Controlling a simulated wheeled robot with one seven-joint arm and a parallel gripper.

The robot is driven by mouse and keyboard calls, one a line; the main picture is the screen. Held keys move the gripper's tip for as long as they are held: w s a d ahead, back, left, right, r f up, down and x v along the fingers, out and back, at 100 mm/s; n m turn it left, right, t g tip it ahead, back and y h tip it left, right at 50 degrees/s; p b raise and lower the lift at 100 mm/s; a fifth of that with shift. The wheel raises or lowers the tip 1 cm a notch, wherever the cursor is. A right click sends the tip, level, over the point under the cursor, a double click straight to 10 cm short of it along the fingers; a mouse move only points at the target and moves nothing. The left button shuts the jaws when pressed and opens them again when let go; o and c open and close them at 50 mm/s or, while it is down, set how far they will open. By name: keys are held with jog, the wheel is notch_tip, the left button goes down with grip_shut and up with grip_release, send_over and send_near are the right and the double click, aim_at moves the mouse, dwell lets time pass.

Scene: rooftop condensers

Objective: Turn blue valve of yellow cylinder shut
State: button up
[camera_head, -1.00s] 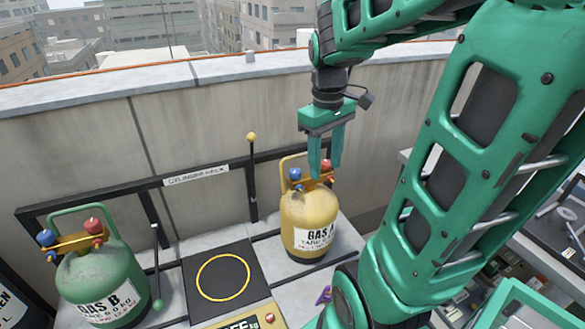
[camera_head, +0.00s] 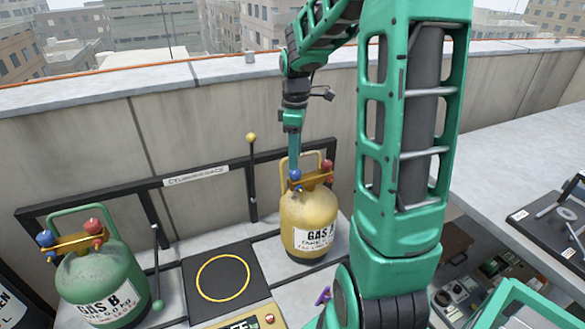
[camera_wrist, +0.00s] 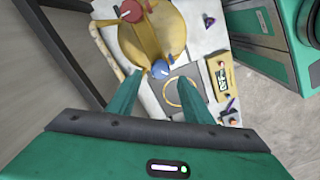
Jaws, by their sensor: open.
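The yellow cylinder (camera_head: 308,222), labelled GAS A, stands upright on the grey platform at the cylinder rack. Its blue valve (camera_head: 295,175) is on the left of its top and its red valve (camera_head: 327,166) on the right. My gripper (camera_head: 294,170) points down right above the blue valve, seen edge-on in the head view. In the wrist view its two fingers are spread, and the blue valve (camera_wrist: 161,69) shows between and just beyond the fingertips. I cannot tell whether the fingers touch it. The red valve (camera_wrist: 131,11) is at the top of the wrist view.
A green cylinder (camera_head: 101,282), labelled GAS B, with its own blue and red valves stands at left. A black scale pad with a yellow ring (camera_head: 222,277) lies between the cylinders. A post with a yellow knob (camera_head: 251,138) rises behind. A concrete parapet (camera_head: 90,150) runs along the back.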

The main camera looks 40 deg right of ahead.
aim_at(295, 174)
jog(key=shift+f, duration=2.55)
jog(key=c, duration=1.1)
